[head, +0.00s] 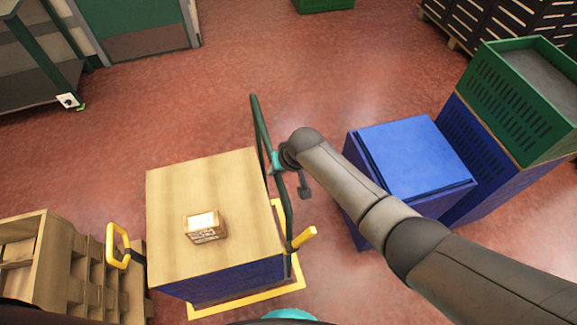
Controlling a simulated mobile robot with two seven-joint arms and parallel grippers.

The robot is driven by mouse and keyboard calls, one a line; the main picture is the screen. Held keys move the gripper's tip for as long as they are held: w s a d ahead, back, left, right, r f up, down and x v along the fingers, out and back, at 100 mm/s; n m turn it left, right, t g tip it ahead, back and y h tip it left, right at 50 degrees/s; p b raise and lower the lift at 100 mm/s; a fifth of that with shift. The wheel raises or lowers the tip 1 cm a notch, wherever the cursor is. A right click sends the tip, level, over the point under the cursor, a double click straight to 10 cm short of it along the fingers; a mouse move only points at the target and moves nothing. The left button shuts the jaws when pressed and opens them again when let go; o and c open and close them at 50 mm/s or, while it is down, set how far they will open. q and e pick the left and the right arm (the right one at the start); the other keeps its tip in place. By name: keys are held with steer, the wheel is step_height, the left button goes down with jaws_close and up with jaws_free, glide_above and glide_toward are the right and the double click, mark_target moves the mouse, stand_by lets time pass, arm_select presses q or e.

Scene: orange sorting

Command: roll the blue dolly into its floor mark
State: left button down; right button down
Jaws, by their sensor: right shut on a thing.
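The blue dolly (225,281) carries a light wooden top and stands at lower centre, its dark blue side showing below the top. A dark green upright handle frame (262,135) rises along its right side. The yellow floor mark (245,303) shows as a strip along the dolly's near side and right side. Its left and far sides are hidden by the dolly. My right gripper (277,164) is shut on the green handle frame, its arm reaching in from the lower right. My left gripper is not in view.
A small carton (205,227) sits on the wooden top. A blue bin (412,160) and a green crate (520,95) on a blue one stand right. A wooden rack (80,268) with a yellow handle (117,246) stands close left.

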steer(key=shift+s+a, duration=0.15)
steer(key=shift+a, duration=0.05)
steer(key=c, duration=0.7)
jaws_free()
steer(key=shift+a, duration=0.1)
steer(key=shift+r, duration=0.1)
steer(key=shift+s+d+r+p, duration=0.1)
steer(key=shift+d+r+p, duration=0.25)
steer(key=shift+r, duration=0.1)
steer(key=shift+p+v, duration=1.45)
steer(key=shift+v, duration=5.55)
steer(key=shift+a, duration=0.15)
